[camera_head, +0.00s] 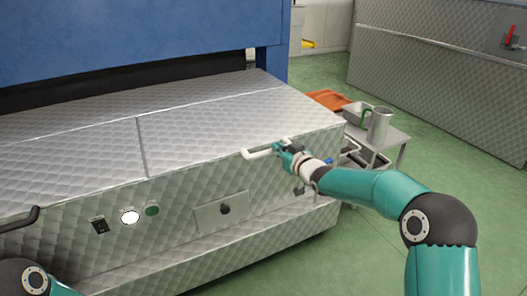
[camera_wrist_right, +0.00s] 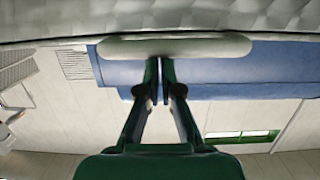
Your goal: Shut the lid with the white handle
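The lid with the white handle (camera_head: 205,125) is the right one on the quilted metal machine. It looks lowered, about level with the left lid; I cannot tell whether it is fully seated. Its white handle (camera_head: 258,153) sticks out from the front edge, and shows as a pale bar in the right wrist view (camera_wrist_right: 190,47). My right gripper (camera_head: 279,147) is at the handle; in the wrist view its fingers (camera_wrist_right: 160,68) are together, their tips at the bar's edge, not visibly around it. Only part of my left arm shows at bottom left; its gripper is out of view.
The left lid (camera_head: 60,150) has a dark handle (camera_head: 20,220). A blue housing (camera_head: 140,35) rises behind the lids. At right, a small metal table (camera_head: 385,140) holds a steel jug (camera_head: 380,124), near an orange crate (camera_head: 328,99). Green floor lies open at right.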

